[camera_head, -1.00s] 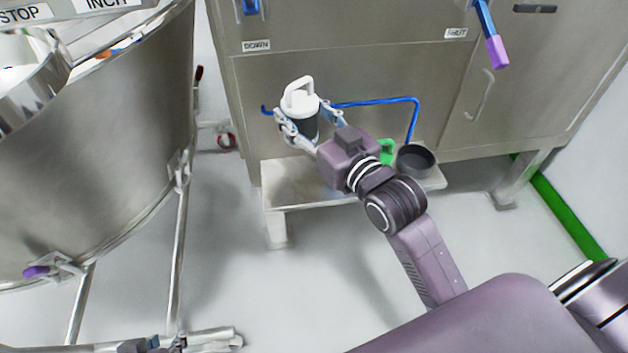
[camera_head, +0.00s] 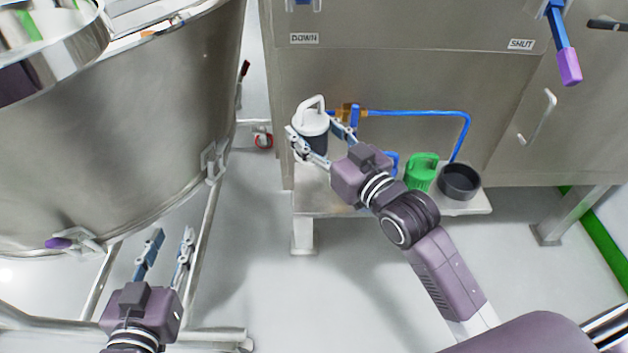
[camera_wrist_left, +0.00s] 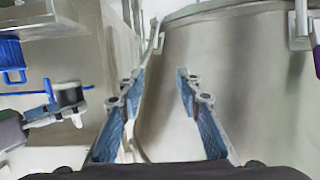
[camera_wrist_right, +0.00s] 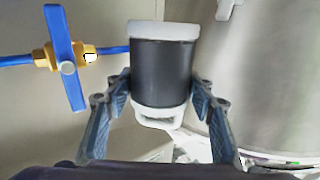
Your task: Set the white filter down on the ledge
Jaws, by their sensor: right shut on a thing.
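The white filter (camera_head: 313,122), with a white handled cap and a dark body, is upright at the left end of the metal ledge (camera_head: 322,200). My right gripper (camera_head: 316,133) is shut on it, one finger on each side. In the right wrist view the filter (camera_wrist_right: 161,72) shows its dark middle and white ends between the fingers. I cannot tell whether its base touches the ledge. My left gripper (camera_head: 171,240) is open and empty, low beside the big steel vessel; its parted fingers also show in the left wrist view (camera_wrist_left: 155,85).
A brass valve with a blue handle (camera_head: 354,115) and blue pipe is just right of the filter. A green container (camera_head: 421,172) and a dark bowl (camera_head: 460,182) stand on the ledge's right part. The steel vessel (camera_head: 120,140) fills the left.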

